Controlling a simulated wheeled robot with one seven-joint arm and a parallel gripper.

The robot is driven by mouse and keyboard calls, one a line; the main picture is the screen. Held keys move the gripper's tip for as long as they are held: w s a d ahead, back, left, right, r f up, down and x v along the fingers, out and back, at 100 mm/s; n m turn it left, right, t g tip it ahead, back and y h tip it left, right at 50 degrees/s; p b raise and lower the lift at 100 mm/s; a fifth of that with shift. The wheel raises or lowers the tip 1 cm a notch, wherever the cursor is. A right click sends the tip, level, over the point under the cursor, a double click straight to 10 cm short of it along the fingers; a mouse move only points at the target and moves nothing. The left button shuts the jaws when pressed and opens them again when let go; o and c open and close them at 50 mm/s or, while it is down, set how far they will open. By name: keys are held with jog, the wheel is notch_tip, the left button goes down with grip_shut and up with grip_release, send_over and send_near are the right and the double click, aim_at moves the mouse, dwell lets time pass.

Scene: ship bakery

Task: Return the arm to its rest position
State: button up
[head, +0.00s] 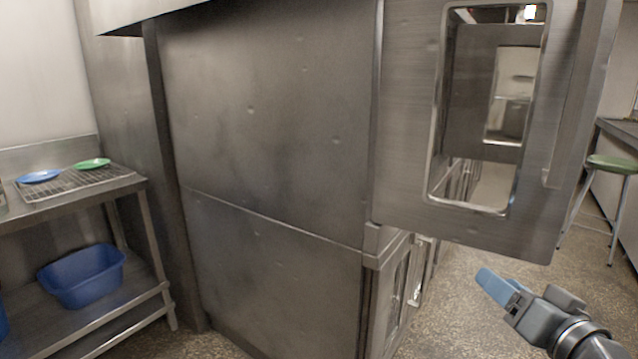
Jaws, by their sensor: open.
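My gripper (502,292) is at the lower right of the head view, at the end of my arm, which enters from the bottom right corner. It has a blue finger pointing to the upper left and a grey body. It is open, and nothing shows between its jaws. It appears in front of the speckled floor, below the steel oven door (405,130), with no visible contact.
The windowed oven door stands open beside the large steel oven (260,130). A blue tub (80,280) sits below. A green stool (612,164) stands at right.

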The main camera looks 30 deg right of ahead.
jog(key=s+a+f+n+y, duration=0.1)
jog(key=s+a+f+n, duration=0.15)
jog(key=a+f, duration=0.55)
jog(key=s+a+f+n+y, duration=0.1)
jog(key=s+a+n+y, duration=0.4)
jog(key=s+a, duration=1.2)
jog(key=s+n, duration=0.1)
jog(key=n, duration=0.1)
jog(key=shift+s+n+g+y, duration=0.3)
jog(key=shift+n+y, duration=0.05)
jog(key=shift+y, duration=0.05)
dwell(0.4)
